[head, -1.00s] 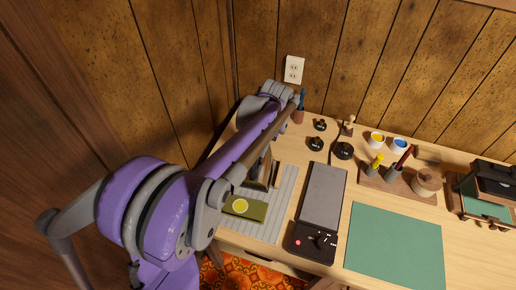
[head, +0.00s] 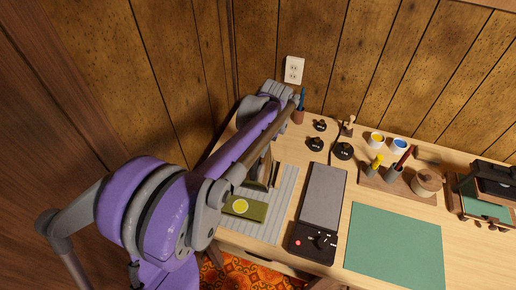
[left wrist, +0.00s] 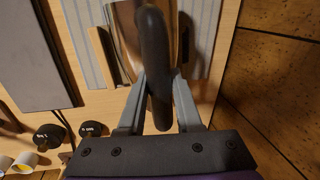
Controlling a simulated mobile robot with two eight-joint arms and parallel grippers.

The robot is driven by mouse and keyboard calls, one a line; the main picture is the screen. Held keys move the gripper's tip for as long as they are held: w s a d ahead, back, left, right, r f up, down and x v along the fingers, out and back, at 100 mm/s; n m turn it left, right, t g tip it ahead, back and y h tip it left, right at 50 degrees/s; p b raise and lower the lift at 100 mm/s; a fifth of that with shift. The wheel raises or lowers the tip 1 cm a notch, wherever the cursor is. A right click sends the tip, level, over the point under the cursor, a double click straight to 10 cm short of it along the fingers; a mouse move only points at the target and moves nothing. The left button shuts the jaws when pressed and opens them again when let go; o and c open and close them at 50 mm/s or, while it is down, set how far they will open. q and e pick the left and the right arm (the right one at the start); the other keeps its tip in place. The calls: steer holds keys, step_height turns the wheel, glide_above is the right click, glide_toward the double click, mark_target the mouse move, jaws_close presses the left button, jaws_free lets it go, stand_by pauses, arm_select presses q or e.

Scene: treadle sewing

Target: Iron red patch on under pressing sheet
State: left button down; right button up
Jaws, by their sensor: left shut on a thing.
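My left gripper (left wrist: 158,78) is shut on the dark curved handle of an iron (left wrist: 153,35), one finger on each side. The iron's shiny body shows past the handle, over a grey striped pad (left wrist: 205,30). In the head view, the iron (head: 262,172) is partly behind my arm, on or just above the striped pad (head: 283,200); I cannot tell if it touches. An olive cloth (head: 258,211) with a yellow round patch (head: 240,206) lies at the pad's near end. I see no red patch and cannot make out a pressing sheet. My right gripper is out of view.
A long grey plate with a control box (head: 313,242) stands right of the pad. Behind are several black weights (head: 316,144). A green mat (head: 395,245), a wooden pot rack (head: 400,183) and paint cups (head: 377,140) lie further right. Wood walls close the back and left.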

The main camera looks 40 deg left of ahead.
arm_select(q)
steer(key=shift+w+r+p, duration=0.1)
steer(key=shift+r+p, duration=2.1)
steer(key=shift+r, duration=1.75)
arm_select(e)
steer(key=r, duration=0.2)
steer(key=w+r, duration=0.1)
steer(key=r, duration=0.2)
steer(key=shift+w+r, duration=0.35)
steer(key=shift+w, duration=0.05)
